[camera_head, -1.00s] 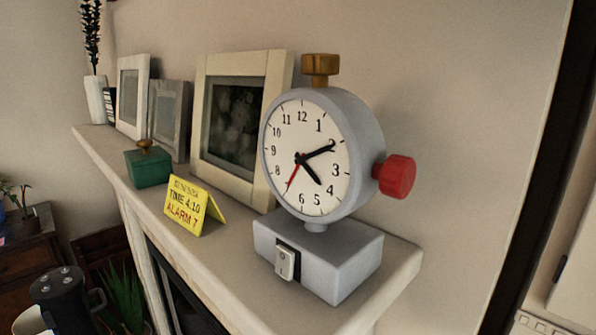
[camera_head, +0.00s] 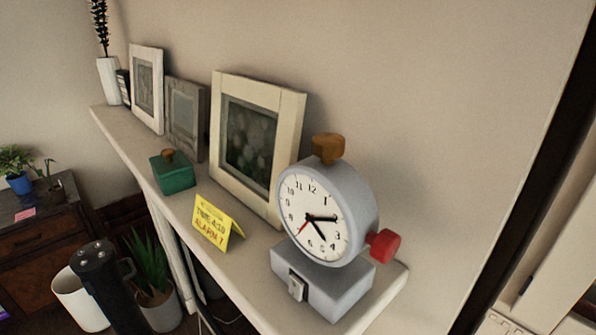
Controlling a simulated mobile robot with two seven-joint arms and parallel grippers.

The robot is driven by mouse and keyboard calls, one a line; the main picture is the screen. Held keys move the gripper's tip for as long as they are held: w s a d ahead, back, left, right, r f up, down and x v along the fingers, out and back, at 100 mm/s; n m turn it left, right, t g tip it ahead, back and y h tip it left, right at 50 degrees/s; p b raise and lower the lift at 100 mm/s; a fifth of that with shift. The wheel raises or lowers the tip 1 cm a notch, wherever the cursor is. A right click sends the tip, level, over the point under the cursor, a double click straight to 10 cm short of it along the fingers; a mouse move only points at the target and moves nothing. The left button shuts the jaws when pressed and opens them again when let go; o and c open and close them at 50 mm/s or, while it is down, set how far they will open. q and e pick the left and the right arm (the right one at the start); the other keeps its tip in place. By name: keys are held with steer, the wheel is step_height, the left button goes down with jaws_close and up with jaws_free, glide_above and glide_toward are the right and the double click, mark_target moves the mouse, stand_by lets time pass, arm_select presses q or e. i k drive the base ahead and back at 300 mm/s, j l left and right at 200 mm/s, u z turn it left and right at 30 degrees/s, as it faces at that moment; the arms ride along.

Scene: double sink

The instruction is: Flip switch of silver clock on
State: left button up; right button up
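The silver clock (camera_head: 365,213) stands upright near the right end of the mantel shelf, its white dial (camera_head: 312,219) facing left and toward me. It has a brass knob (camera_head: 328,147) on top and a red knob (camera_head: 383,245) on its right side. A white rocker switch (camera_head: 296,287) sits on a dark plate on the front of the grey base (camera_head: 330,287). The switch is small here, and I cannot tell which side is pressed in. Neither gripper shows in the head view.
The cream mantel shelf (camera_head: 140,162) holds a yellow sign (camera_head: 215,222) left of the clock, a green box (camera_head: 172,174) and a large picture frame (camera_head: 290,120) behind. Smaller frames and a white vase (camera_head: 112,81) stand farther left. Plants and a wooden cabinet (camera_head: 40,235) are lower left.

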mark_target(296, 286)
steer(key=i+j+z, duration=0.2)
steer(key=j+z, duration=0.2)
steer(key=j, duration=0.4)
steer(key=j+z, duration=0.45)
steer(key=j, duration=0.35)
steer(key=j+z, duration=0.4)
steer(key=j, duration=0.45)
